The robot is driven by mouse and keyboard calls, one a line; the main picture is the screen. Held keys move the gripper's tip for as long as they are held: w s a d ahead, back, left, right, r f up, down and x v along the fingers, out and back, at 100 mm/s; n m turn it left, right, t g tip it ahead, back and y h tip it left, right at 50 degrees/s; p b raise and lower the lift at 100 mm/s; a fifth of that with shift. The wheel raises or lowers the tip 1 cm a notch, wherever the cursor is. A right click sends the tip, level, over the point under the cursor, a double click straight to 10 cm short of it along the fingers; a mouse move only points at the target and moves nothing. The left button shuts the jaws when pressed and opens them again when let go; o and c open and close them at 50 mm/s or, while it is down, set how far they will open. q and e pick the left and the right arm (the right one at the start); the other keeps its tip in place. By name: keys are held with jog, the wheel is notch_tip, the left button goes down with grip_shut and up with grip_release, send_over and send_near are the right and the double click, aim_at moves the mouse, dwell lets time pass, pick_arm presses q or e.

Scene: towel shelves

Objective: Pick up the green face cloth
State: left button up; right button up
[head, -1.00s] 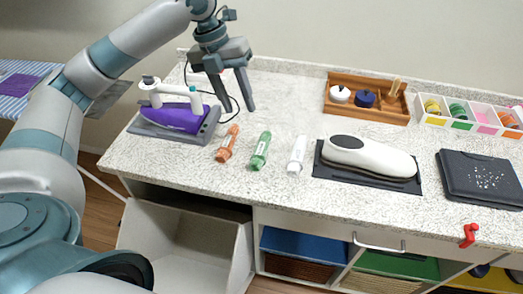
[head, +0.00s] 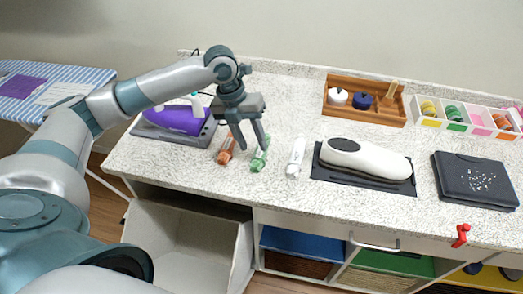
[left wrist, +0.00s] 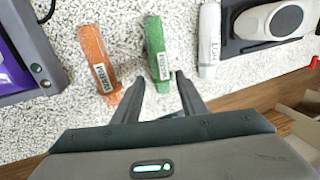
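A green rolled cloth (head: 260,154) with a pale label lies on the speckled counter, between an orange roll and a white roll. It also shows in the left wrist view (left wrist: 157,48). My left gripper (head: 253,148) is open and empty, pointing down over the counter by the green roll. In the left wrist view its two fingers (left wrist: 160,85) are spread, with the near end of the green roll between their tips. I cannot tell whether they touch it. My right gripper is not in view.
An orange roll (head: 226,148) lies close on the left and a white roll (head: 295,157) on the right. A purple iron (head: 178,118) stands further left. A white device on a black mat (head: 366,186) lies right. An open drawer (head: 185,245) is below the counter.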

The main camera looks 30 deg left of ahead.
aim_at(257, 155)
pick_arm(q)
jog(key=shift+f, duration=0.1)
jog(key=shift+d+f+p, duration=0.2)
jog(key=shift+f+p, duration=0.2)
jog(key=shift+p, duration=0.1)
jog(key=p+x, duration=0.1)
jog(key=x, duration=0.2)
jog(key=shift+p, duration=0.3)
jog(key=shift+d+f, duration=0.15)
jog(key=shift+f, duration=0.45)
jog(key=c, duration=0.7)
